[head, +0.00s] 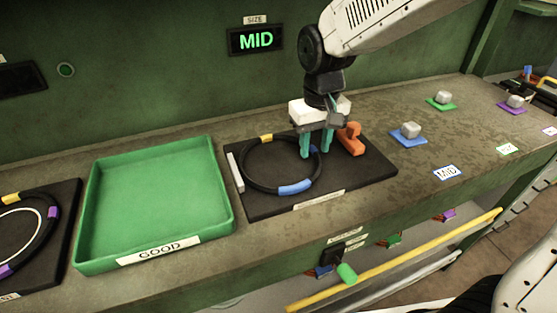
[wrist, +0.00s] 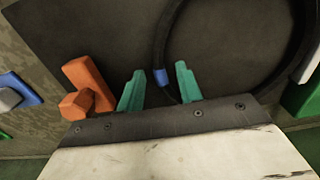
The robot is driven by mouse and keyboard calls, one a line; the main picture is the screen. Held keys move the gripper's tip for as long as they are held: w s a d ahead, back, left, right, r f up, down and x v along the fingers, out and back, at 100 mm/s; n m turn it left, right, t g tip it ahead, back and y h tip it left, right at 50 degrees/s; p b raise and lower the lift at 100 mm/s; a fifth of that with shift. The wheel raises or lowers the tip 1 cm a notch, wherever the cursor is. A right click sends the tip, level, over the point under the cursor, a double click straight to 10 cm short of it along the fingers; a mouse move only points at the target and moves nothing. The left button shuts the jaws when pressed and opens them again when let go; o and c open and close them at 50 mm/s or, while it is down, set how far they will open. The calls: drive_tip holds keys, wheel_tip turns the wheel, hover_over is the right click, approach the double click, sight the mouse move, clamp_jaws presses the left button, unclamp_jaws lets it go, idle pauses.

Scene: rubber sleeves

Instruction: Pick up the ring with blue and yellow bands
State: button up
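The black ring with blue and yellow bands (head: 294,187) lies on a black mat (head: 352,186) in the middle of the bench. Its yellow band is at the far side, one blue band at the near side and another blue band at the right by my gripper. In the wrist view the ring (wrist: 232,101) shows in part, with a blue band (wrist: 161,77) between the fingers. My gripper (head: 317,151) has teal fingers, spread apart over the right side of the ring. In the wrist view the open fingers (wrist: 160,84) straddle the ring; contact cannot be told.
An orange block-shaped piece (head: 351,139) stands on the mat right beside my gripper. A green tray (head: 155,205) labelled GOOD is empty at left. Another ring (head: 38,245) lies on a mat at far left. A blue plate with a grey knob (head: 408,134) is to the right.

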clamp_jaws()
drive_tip(key=shift+r, duration=0.1)
